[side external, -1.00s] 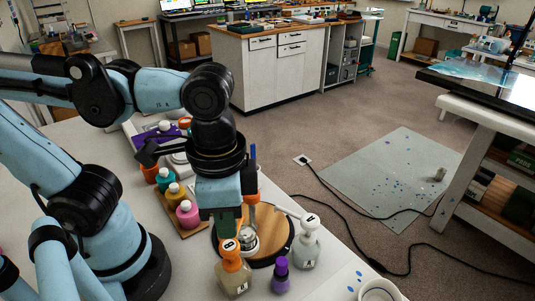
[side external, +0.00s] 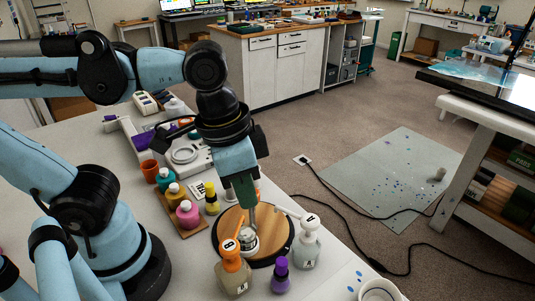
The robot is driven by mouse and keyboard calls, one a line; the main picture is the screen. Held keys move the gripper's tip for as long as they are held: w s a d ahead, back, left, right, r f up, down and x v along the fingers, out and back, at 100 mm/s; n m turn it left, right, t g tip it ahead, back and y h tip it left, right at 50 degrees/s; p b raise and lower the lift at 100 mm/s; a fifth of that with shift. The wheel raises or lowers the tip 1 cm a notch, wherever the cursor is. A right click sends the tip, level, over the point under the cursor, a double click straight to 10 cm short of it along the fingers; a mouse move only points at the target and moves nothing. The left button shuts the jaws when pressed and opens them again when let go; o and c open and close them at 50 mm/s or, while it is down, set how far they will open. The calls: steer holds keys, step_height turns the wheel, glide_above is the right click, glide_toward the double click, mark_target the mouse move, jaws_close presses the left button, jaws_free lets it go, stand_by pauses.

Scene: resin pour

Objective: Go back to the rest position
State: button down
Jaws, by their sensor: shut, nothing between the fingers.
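My gripper (side external: 247,203) hangs from my arm above the round wooden board (side external: 278,227), with its green fingers pointing down and slightly tilted. It is shut and holds nothing. A small pale cup (side external: 246,242) stands on the board just below the fingers. I cannot tell how much space lies between them. An orange pump bottle (side external: 234,270) and a white pump bottle (side external: 307,245) stand beside the board's near edge, with a small purple bottle (side external: 281,276) between them.
A white cup (side external: 379,291) stands at the table's near right. Open floor with a speckled mat (side external: 375,165) lies to the right.

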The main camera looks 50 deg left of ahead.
steer(key=w+a+f+n+t+y, duration=0.1)
steer(key=w+a+n+t, duration=0.3)
steer(key=w+a, duration=0.4)
steer(key=a+f+t, duration=0.1)
steer(key=a, duration=0.1)
steer(key=shift+w+a+f, duration=0.2)
steer(key=shift+a+f, duration=0.15)
